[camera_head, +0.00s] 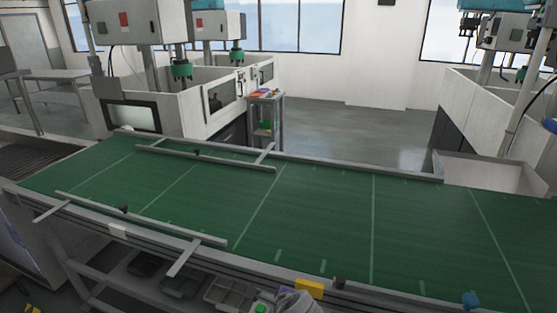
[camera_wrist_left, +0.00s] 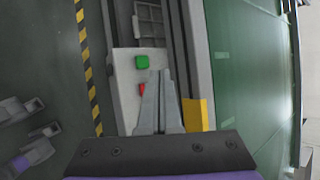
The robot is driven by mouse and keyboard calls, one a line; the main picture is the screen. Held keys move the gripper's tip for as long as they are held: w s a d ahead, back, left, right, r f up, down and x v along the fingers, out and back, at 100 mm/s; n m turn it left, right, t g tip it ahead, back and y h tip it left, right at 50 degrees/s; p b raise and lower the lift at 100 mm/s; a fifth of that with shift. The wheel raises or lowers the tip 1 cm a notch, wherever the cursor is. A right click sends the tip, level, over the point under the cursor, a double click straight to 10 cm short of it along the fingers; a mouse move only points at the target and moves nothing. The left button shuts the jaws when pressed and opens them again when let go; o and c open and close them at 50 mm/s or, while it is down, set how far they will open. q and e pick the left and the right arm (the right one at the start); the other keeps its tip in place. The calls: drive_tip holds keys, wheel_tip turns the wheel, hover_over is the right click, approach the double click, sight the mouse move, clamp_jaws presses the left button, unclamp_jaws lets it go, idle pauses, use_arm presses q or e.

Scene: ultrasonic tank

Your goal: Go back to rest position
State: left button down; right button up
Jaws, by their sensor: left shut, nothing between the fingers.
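My left gripper (camera_wrist_left: 160,100) shows in the left wrist view with its two grey fingers together and nothing between them. It points over the side of the conveyor, close to a control box (camera_wrist_left: 125,85) with a green button (camera_wrist_left: 142,62) and a small red switch (camera_wrist_left: 141,90). A yellow block (camera_wrist_left: 197,115) is just right of the fingers. In the head view, a grey piece that seems to be part of my left gripper shows at the bottom edge, beside the yellow block (camera_head: 309,289). My right gripper cannot be made out in either view.
A green conveyor belt (camera_head: 330,225) with grey guide rails (camera_head: 140,217) crosses the head view. Machines with white tanks (camera_head: 175,100) stand behind it at the left. A small stand (camera_head: 265,97) is behind the belt. Grey trays (camera_head: 228,290) sit below its front edge.

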use_arm(q)
drive_tip(key=s+a+f+n+g+h, duration=0.2)
drive_tip(key=s+a+f+n+h, duration=0.1)
drive_tip(key=s+a+n, duration=1.3)
drive_tip(key=s+n, duration=0.3)
drive_tip(key=n, duration=0.1)
drive_tip(key=shift+s+n, duration=0.3)
drive_tip(key=shift+f, duration=0.1)
idle(0.5)
